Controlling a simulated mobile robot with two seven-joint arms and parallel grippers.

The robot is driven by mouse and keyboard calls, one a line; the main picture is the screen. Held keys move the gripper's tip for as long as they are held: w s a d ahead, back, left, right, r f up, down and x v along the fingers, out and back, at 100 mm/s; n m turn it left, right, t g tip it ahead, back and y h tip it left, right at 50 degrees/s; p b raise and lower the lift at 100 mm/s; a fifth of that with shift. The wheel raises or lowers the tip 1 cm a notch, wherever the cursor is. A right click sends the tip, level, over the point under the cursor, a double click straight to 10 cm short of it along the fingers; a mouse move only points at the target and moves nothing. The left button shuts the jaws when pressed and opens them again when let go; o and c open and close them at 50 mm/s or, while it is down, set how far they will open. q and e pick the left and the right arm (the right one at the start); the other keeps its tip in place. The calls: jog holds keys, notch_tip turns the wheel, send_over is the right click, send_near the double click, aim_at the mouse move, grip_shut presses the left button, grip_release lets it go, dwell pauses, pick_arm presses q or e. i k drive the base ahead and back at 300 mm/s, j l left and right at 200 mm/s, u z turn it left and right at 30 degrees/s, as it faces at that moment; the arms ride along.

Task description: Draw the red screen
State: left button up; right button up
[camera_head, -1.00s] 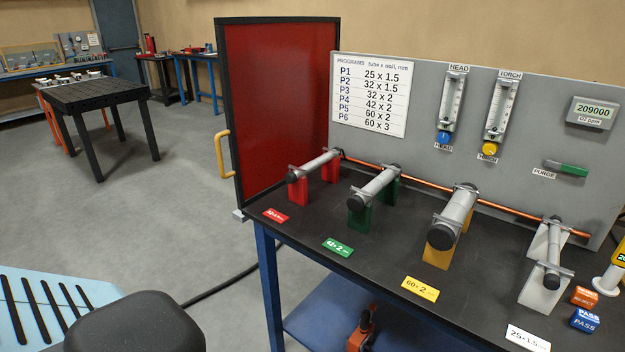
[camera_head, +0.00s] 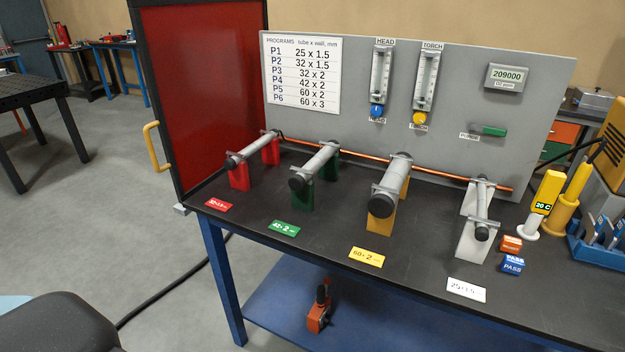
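The red screen (camera_head: 206,95) is a translucent red panel in a black frame, standing upright at the left end of the dark workbench (camera_head: 330,235). A yellow handle (camera_head: 156,147) sticks out from the left edge of its frame. No gripper shows in the head view. A dark rounded shape at the lower left, probably a part of me, is apart from the screen.
Several tubes on coloured stands line the bench, before a grey panel (camera_head: 455,90) with flow meters. A black cable (camera_head: 178,287) runs over the floor by the bench's left leg. A black slotted table (camera_head: 35,95) stands at the far left. Floor between them is clear.

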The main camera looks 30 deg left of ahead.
aim_at(201, 61)
jog(key=u, duration=1.75)
